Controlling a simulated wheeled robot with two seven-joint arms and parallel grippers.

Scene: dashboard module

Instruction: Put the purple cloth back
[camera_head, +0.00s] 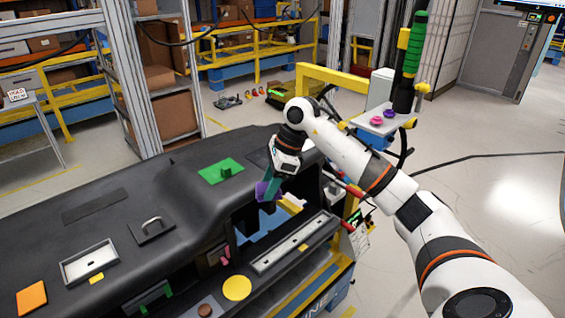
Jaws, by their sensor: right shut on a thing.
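The purple cloth (262,191) shows as a small purple patch at the tip of my right gripper (270,187), with a teal piece right beside it. My right arm comes in from the right and bends down at the wrist over the far right part of the black dashboard (160,185). The gripper is shut on the purple cloth, just above the dashboard's open recess. The gripper hides part of the cloth, and I cannot tell whether the cloth touches the dashboard. My left gripper is not in view.
A green pad with a knob (222,171), a black handle (152,227), a silver tray (90,263) and an orange square (32,298) lie on the dashboard. A yellow disc (236,288) is in front. A small stand (384,125) with pink and purple pieces is behind right.

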